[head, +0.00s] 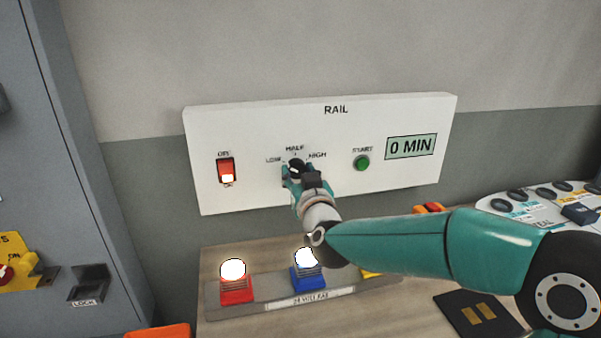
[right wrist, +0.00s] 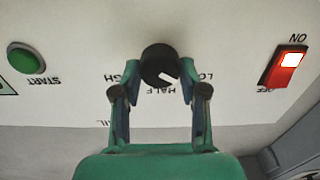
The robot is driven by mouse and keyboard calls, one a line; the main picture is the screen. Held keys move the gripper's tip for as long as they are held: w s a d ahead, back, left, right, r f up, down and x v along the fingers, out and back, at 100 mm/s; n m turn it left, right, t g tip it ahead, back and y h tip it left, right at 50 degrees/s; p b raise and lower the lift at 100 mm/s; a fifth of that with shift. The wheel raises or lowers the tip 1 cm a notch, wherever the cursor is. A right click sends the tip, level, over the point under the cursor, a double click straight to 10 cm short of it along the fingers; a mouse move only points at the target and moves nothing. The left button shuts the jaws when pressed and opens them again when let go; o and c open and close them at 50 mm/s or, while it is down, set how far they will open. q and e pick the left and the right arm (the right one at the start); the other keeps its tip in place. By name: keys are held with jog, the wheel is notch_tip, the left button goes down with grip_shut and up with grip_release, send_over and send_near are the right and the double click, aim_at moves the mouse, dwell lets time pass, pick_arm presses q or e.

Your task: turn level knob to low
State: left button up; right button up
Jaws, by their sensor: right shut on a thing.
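The level knob (head: 297,165) is a black round knob on the white RAIL panel (head: 250,126), with LOW on its left, HALF above and HIGH on its right. In the right wrist view, which is upside down, the knob (right wrist: 160,66) has a white pointer mark directed between the HALF and LOW labels. My right gripper (head: 299,173) is at the panel, shut on the knob with one finger on each side; its fingers also show in the wrist view (right wrist: 160,80). They partly hide the knob in the head view. My left gripper is out of view.
A lit red switch (head: 226,170) is left of the knob; a green START button (head: 362,162) and a 0 MIN display (head: 410,147) are right. Below, a rack (head: 280,307) with red and blue lamps stands on the wooden table (head: 225,258). A grey cabinet (head: 70,170) is at left.

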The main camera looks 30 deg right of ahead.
jog(key=shift+f, duration=0.45)
jog(key=o, duration=1.1)
jog(key=shift+c, duration=0.2)
jog(key=shift+o, duration=0.5)
jog(key=shift+r, duration=0.25)
jog(key=shift+s, duration=0.1)
jog(key=v, duration=1.1)
jog(key=shift+s, duration=0.4)
jog(key=shift+a, duration=0.1)
